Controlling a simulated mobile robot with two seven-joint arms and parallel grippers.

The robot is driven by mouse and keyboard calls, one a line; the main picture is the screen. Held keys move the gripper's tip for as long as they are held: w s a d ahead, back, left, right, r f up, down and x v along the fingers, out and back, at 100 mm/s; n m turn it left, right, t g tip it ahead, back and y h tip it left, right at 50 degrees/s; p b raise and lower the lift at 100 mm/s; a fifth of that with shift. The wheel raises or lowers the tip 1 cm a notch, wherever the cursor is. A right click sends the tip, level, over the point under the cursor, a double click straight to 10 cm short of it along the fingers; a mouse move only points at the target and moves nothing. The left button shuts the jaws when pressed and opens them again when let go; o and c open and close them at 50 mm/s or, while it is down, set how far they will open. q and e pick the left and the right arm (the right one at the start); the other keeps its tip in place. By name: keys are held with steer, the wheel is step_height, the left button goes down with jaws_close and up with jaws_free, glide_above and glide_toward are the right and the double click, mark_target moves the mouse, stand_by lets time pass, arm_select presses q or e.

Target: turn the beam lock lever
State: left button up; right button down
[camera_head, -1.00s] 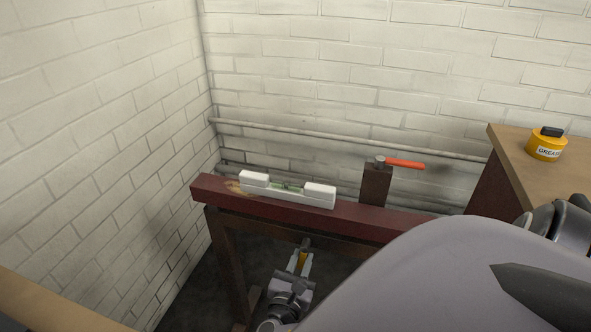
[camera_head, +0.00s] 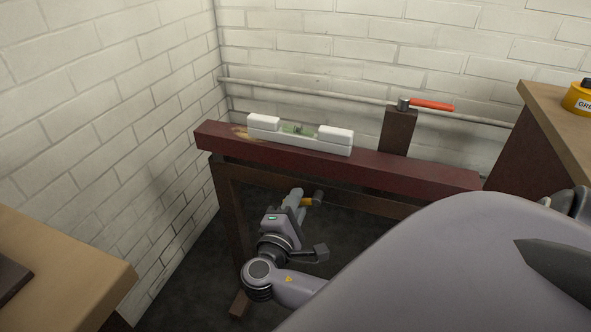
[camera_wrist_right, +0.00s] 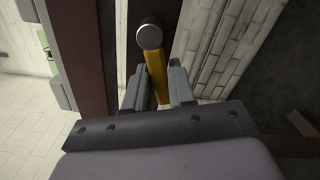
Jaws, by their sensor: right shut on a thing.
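A yellow lever (camera_head: 308,202) with a grey round hub is at the lower rail, below the dark red beam (camera_head: 400,176). My right gripper (camera_head: 298,199) comes up from below and is shut on the yellow lever. In the right wrist view, the yellow lever (camera_wrist_right: 157,72) lies between the two fingers of my right gripper (camera_wrist_right: 160,84), with its grey hub beyond the fingertips. The fingers hide part of the lever. A second lever (camera_head: 430,104) with a red handle sits on a post behind the beam, its handle pointing right. My left gripper is out of view.
A white spirit level (camera_head: 300,136) lies on top of the beam. A wooden worktop (camera_head: 55,255) stands at the lower left. Another worktop (camera_head: 560,115) at the right bears a yellow grease tin (camera_head: 580,98). Brick walls and a pipe close off the back.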

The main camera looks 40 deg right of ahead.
steer(key=m+b, duration=0.1)
steer(key=m, duration=0.1)
steer(key=r+m, duration=0.1)
steer(key=m, duration=0.1)
steer(key=shift+w+a+b, duration=0.1)
steer(key=shift+b, duration=0.25)
steer(key=c, duration=0.9)
jaws_free()
steer(key=shift+r+p, duration=0.3)
steer(key=shift+p, duration=0.05)
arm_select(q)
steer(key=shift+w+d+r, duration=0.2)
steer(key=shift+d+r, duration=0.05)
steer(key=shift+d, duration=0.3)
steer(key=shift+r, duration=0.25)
arm_select(e)
steer(key=shift+v, duration=1)
arm_select(q)
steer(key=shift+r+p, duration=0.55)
steer(key=shift+p, duration=0.3)
arm_select(e)
steer(key=v, duration=0.6)
